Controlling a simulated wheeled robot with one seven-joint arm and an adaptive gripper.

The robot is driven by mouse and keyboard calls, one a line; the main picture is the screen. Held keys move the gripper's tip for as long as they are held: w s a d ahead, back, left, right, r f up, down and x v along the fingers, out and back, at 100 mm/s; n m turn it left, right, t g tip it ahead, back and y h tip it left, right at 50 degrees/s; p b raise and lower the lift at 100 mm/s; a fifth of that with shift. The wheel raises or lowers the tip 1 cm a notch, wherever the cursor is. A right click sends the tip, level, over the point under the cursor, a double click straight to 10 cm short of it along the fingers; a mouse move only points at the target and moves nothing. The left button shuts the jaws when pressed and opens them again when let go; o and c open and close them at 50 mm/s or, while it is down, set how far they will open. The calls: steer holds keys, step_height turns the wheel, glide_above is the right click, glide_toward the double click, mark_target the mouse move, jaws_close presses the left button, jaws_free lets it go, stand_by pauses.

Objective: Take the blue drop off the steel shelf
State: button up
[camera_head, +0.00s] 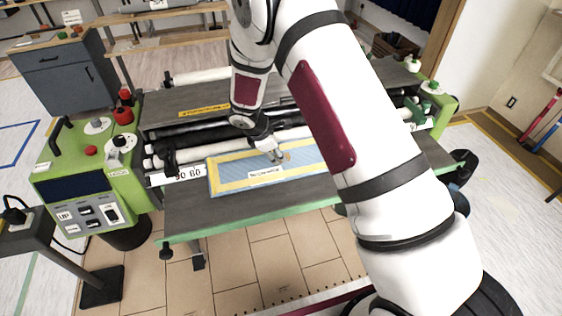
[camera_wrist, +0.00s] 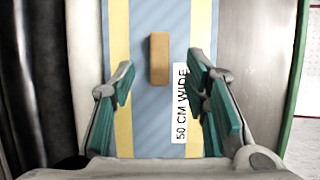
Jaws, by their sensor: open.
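The blue drop (camera_head: 225,175) is a flat light-blue strip with yellow borders and a white label. It lies on the dark grey steel shelf (camera_head: 240,215) at the front of the green machine. In the wrist view the drop (camera_wrist: 150,20) runs up the middle, with a tan block (camera_wrist: 159,58) on it and a label reading "50 CM WIDE". My gripper (camera_head: 277,157) is over the drop. In the wrist view my gripper (camera_wrist: 160,78) is open, its teal-padded fingers on either side of the block. I cannot tell whether the fingertips touch the drop.
White and black rollers (camera_head: 165,158) lie behind the drop. The machine's green control housing (camera_head: 90,190) stands at the left. A dark plate (camera_head: 190,98) lies behind the rollers. My arm hides the shelf's right part. Tiled floor (camera_head: 250,265) is clear in front.

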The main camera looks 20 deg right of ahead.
steer(key=shift+x, duration=1.9)
steer(key=shift+c, duration=0.3)
jaws_close()
steer(key=shift+r, duration=0.1)
